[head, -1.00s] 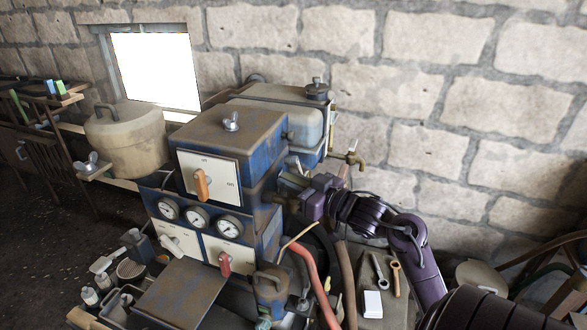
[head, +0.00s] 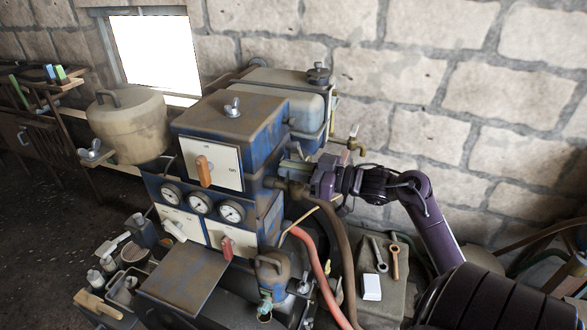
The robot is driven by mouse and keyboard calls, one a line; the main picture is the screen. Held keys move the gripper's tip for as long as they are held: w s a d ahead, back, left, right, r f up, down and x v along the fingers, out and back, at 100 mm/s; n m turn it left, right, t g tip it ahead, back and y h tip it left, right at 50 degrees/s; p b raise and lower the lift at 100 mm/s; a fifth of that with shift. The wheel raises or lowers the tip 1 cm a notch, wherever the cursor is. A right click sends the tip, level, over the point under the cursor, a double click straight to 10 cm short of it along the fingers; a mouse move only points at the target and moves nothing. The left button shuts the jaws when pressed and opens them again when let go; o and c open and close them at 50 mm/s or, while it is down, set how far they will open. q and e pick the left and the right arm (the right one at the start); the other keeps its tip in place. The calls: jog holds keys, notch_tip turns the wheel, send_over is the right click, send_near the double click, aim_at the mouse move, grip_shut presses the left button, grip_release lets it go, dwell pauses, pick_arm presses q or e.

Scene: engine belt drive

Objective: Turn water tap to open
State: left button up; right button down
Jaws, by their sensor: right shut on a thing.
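A brass tap (head: 355,143) with a small handle sticks out to the right of the grey tank, in front of the stone wall. My right gripper (head: 300,174) reaches in from the right, to the left of and below that tap. Its fingers point left at the right side of the blue engine housing (head: 236,120), just above a brown pipe fitting (head: 290,188). It is shut on a small part there, mostly hidden by the fingers; I cannot tell whether this is a tap handle. My left gripper is not in view.
A panel with an orange lever (head: 205,172) and several gauges faces front. A red hose (head: 313,262) and a brown hose (head: 339,240) run below my gripper. Two wrenches (head: 377,255) and a white box (head: 371,287) lie on the bench at the right.

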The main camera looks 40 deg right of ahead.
jog(key=shift+r, duration=0.2)
jog(key=c, duration=1.6)
grip_release()
jog(key=shift+c, duration=0.2)
jog(key=o, duration=0.4)
jog(key=shift+w+f, duration=0.15)
jog(key=shift+c, duration=0.2)
jog(key=shift+s+d+f, duration=0.1)
jog(key=shift+s+d, duration=0.05)
jog(key=shift+s, duration=0.2)
jog(key=b+v, duration=0.3)
jog(key=v, duration=0.4)
